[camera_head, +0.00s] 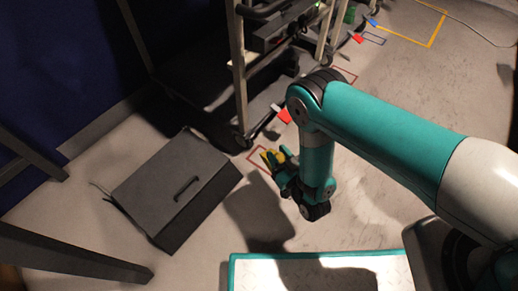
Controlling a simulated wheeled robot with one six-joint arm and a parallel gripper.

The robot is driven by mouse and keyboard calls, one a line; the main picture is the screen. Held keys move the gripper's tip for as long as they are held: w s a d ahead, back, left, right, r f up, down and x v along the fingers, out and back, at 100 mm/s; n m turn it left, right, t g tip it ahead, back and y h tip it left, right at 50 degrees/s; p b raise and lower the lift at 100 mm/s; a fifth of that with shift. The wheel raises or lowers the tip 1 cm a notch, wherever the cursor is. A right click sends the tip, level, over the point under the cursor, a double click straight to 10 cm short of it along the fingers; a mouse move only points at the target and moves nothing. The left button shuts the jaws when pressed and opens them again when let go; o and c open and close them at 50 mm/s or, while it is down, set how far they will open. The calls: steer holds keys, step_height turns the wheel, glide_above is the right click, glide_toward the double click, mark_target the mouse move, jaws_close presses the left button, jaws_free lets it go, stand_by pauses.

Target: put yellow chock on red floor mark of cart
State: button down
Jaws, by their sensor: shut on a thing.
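The yellow chock (269,158) is small and partly hidden by my gripper (275,163), which is shut on it. My gripper points away from me and holds the chock over or beside the red floor mark (256,161). The mark is a thin red outline on the grey floor, partly covered by the chock and gripper. I cannot tell whether the chock touches the floor. The cart (240,85) stands just behind the mark, with a caster wheel close to it. A red tag (284,115) sticks out low on the cart.
A dark grey box with a handle (170,180) lies on the floor left of the mark. A white plate with a teal edge (320,257) is in front. Another red outline (345,75) and a yellow outline (430,40) lie farther back.

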steer(key=shift+w+a+f+b, duration=0.1)
steer(key=shift+w+f+b, duration=0.15)
steer(key=shift+f+b, duration=0.5)
steer(key=w+a+f+b, duration=0.5)
steer(key=w+b, duration=0.4)
steer(key=shift+w+a+f+b, duration=0.15)
steer(key=shift+w+a+b, duration=0.1)
steer(key=shift+w+b, duration=0.15)
steer(key=shift+s+f+b, duration=0.1)
steer(key=shift+f+b, duration=0.25)
steer(key=shift+f, duration=0.25)
steer(key=c, duration=0.7)
jaws_free()
steer(key=shift+c, duration=0.2)
